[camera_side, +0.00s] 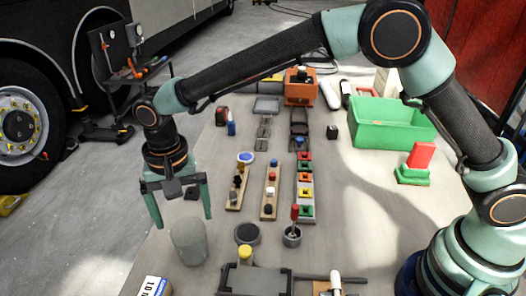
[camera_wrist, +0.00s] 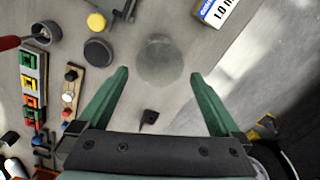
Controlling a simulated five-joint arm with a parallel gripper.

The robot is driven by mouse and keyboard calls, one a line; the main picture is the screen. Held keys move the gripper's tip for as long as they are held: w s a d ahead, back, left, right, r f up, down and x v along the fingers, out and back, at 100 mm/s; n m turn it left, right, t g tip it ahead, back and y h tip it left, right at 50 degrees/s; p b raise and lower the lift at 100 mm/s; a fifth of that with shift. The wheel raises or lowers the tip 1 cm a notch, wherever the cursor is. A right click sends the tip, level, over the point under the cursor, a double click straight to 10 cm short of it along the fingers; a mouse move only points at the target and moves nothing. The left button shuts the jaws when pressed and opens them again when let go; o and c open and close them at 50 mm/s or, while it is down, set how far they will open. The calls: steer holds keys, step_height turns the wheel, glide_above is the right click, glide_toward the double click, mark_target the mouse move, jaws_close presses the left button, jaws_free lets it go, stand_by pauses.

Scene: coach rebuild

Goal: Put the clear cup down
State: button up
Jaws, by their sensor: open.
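The clear cup (camera_side: 189,242) is greyish and see-through. It stands on the table near its left edge in the side view. In the wrist view the cup (camera_wrist: 160,62) shows as a faint round shape beyond the fingertips, between their lines. My gripper (camera_side: 182,222) is open, fingers pointing down, with the cup just below and near the fingertips. In the wrist view my gripper (camera_wrist: 159,73) has its two green fingers wide apart with nothing between them. Whether a fingertip touches the cup cannot be told.
A dark round disc (camera_side: 247,233) and a grey pot with a red-handled tool (camera_side: 292,236) stand right of the cup. A white and blue box (camera_side: 155,286) lies in front. Boards with coloured pieces (camera_side: 270,190) fill the middle. A green bin (camera_side: 392,122) stands at the back right.

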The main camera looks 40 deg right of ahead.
steer(key=d+r+n+t+y, duration=0.1)
steer(key=d+r+n+t, duration=0.1)
steer(key=d+r, duration=1.2)
steer(key=s+d+n+t, duration=0.1)
steer(key=s+d, duration=0.4)
steer(key=d, duration=0.3)
steer(key=s+d+n+t+h, duration=0.1)
steer(key=s+d+t, duration=0.1)
steer(key=s+d, duration=0.4)
steer(key=d, duration=0.3)
steer(key=shift+s+d+n+t, duration=0.2)
steer(key=shift+d+n+t, duration=0.1)
